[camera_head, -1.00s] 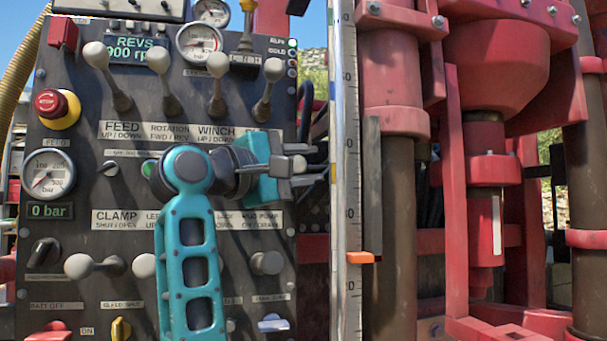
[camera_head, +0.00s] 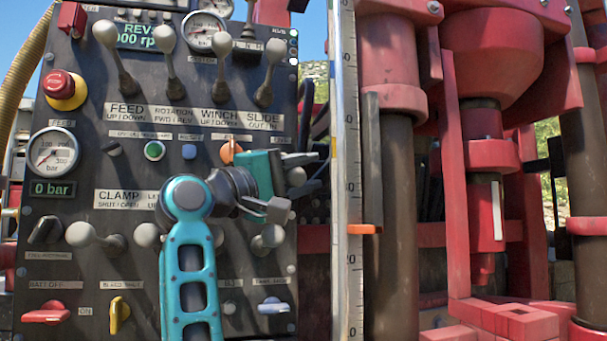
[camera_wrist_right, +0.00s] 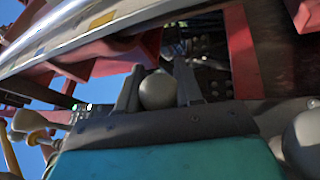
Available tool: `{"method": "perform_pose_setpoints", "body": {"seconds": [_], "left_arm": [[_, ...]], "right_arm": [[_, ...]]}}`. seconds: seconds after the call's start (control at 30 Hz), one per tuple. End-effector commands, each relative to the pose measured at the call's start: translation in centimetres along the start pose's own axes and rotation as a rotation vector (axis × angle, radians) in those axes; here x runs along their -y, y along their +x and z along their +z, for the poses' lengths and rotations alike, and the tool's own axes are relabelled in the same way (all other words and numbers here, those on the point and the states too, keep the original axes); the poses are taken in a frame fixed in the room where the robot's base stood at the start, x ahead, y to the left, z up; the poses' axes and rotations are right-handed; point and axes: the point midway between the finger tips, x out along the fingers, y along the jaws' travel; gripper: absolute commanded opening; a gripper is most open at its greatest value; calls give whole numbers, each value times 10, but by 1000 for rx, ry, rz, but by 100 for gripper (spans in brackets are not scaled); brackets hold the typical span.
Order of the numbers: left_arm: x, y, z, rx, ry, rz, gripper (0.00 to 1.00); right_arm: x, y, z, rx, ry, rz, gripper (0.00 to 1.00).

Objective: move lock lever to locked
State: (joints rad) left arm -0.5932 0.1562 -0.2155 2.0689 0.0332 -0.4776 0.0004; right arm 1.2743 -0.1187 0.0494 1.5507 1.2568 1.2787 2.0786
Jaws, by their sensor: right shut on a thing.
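My right gripper (camera_head: 288,185) is shut on a round grey ball knob (camera_head: 297,176) at the right edge of the control panel. The wrist view shows the knob (camera_wrist_right: 158,90) between the two fingers. The knob's stem and label are hidden, so I cannot tell from its marking which lever it is. My teal right forearm covers the lower middle of the panel, including the labels beside CLAMP. My left gripper is not in view.
The dark control panel (camera_head: 75,205) carries several other ball-topped levers, including the clamp lever (camera_head: 80,234) and one below my gripper (camera_head: 273,235). A red emergency stop (camera_head: 62,88) is at upper left. A metal scale post (camera_head: 345,150) stands close right of my gripper.

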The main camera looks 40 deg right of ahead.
Motion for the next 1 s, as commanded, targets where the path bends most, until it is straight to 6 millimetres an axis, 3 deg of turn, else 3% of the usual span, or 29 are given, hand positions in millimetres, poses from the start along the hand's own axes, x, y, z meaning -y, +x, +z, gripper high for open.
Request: {"method": "perform_pose_setpoints", "body": {"seconds": [0.27, 0.3, 0.5, 0.8, 1.0], "left_arm": [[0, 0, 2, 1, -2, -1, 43], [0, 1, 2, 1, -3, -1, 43], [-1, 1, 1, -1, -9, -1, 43], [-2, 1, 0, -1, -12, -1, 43], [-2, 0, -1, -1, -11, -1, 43]], "right_arm": [[5, -2, 1, 6, -8, -10, 0], [5, -2, 1, 6, -8, -9, 38], [4, -1, 1, 5, -6, -8, 57], [3, -3, 0, 2, -5, -6, 59], [-2, -29, -1, -1, -6, -8, 59]]}}
